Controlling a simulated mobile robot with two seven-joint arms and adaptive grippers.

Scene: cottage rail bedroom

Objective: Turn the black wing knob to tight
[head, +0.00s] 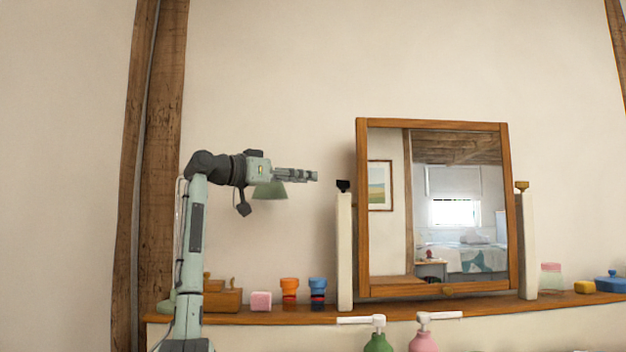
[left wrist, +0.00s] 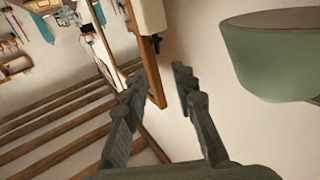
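The black wing knob (head: 343,186) sits on top of the left white post (head: 344,250) beside the wood-framed mirror (head: 362,210). In the left wrist view the knob (left wrist: 156,41) shows small at the end of the white post (left wrist: 148,14), beyond the fingertips and roughly between their lines. My left gripper (head: 316,176) points right toward the knob, a short gap to its left and slightly higher in the head view. Its two fingers (left wrist: 158,78) are apart with nothing between them. The knob's setting is too small to read. My right gripper is not in view.
A brown knob (head: 522,185) tops the right post. The shelf (head: 270,315) holds a pink block, orange and blue cups and jars. Pump bottles (head: 378,341) stand in front.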

